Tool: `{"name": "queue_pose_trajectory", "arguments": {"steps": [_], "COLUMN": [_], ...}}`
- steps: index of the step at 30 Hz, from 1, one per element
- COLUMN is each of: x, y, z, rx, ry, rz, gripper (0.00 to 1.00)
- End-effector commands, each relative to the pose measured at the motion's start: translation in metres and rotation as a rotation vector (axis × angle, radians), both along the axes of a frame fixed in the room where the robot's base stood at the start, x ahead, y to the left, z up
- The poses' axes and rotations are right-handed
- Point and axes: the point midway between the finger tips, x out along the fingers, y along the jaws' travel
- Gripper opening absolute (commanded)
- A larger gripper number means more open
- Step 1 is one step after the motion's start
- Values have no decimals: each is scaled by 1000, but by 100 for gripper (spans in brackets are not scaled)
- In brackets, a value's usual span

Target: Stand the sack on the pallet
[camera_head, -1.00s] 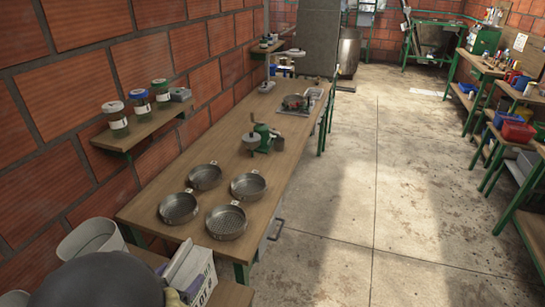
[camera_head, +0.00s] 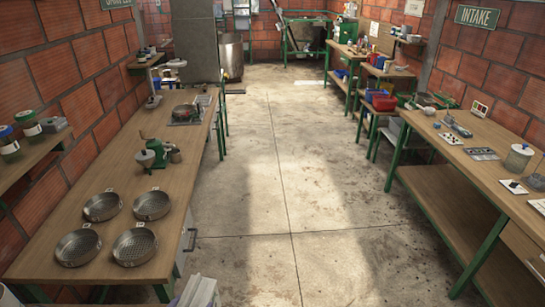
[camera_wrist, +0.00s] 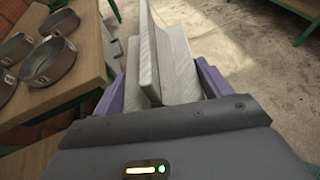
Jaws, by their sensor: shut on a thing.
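The sack (camera_wrist: 176,62) is pale grey-white, with a tall flap or fold on its left side. My gripper (camera_wrist: 163,88) is shut on it, with a purple finger at each side in the wrist view. The top of the sack (camera_head: 199,291) also shows at the bottom edge of the head view; its lower part is cut off. The sack is held near the front end of the left bench, over the floor side. I cannot make out a pallet for certain in either view.
The left bench (camera_head: 60,220) carries several metal sieves (camera_head: 134,246) and a green hand pulper (camera_head: 157,152). The intake bench (camera_head: 445,185) stands at the right. A wide concrete aisle (camera_head: 285,190) between them is clear. A metal drum (camera_head: 231,57) stands far back.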

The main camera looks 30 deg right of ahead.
Motion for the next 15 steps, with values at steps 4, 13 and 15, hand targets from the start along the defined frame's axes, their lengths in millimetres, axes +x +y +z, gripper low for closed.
{"name": "queue_pose_trajectory", "arguments": {"steps": [4,13,15], "x": [7,11,11], "y": [-56,-103,-103], "z": [-43,-86,-86], "rx": [-7,4,4], "ry": [7,8,8], "rz": [-84,-153,-154], "gripper": [6,6,6]}}
